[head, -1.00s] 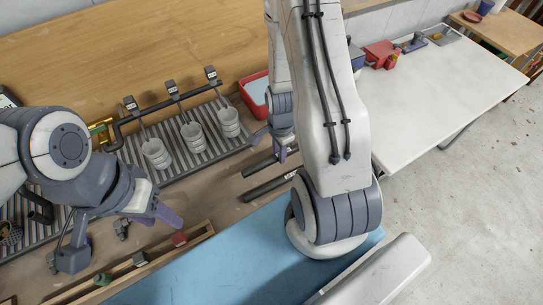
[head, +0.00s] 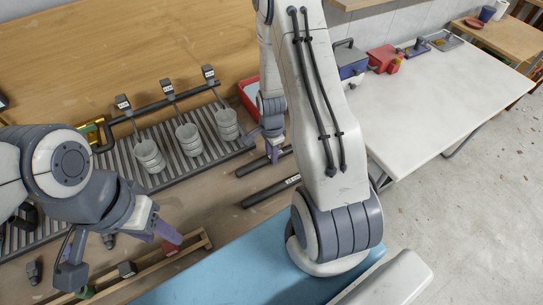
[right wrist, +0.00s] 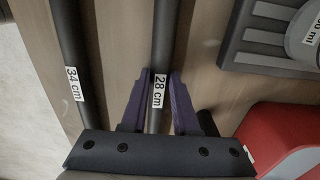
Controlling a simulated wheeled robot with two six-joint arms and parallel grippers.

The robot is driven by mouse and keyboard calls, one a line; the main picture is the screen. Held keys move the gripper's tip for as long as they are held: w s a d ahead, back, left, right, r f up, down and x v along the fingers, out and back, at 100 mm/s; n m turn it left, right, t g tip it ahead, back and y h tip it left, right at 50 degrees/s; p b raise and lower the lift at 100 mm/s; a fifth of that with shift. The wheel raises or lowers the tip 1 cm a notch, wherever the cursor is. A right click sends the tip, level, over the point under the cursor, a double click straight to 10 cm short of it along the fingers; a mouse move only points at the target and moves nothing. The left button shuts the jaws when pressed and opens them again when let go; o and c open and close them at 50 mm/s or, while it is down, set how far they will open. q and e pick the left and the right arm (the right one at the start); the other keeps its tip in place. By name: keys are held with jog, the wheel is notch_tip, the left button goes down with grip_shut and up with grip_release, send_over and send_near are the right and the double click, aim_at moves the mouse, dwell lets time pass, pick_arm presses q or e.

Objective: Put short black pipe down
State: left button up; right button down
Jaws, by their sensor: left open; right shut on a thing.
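The short black pipe, labelled 28 cm, lies between the purple fingers of my right gripper (right wrist: 159,103) in the right wrist view, where the pipe (right wrist: 161,40) runs up the picture. In the head view, my right gripper (head: 273,153) is shut on the short pipe (head: 252,167), low at the wooden bench; whether the pipe touches the bench I cannot tell. A longer black pipe labelled 34 cm (head: 265,194) lies roughly parallel, apart from it; it also shows in the right wrist view (right wrist: 69,50). My left gripper (head: 115,252) is open and empty above the bench front.
A grey ribbed rack (head: 170,178) holds three stacks of grey cups (head: 189,139). A red bin (head: 246,93) stands behind my right gripper. A narrow wooden tray (head: 208,241) lies at the bench front. A white table (head: 440,105) stands at the right.

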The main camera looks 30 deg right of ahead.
jog(key=shift+f, duration=0.2)
jog(key=c, duration=0.7)
grip_release()
jog(key=shift+r, duration=0.1)
jog(key=shift+o, duration=0.2)
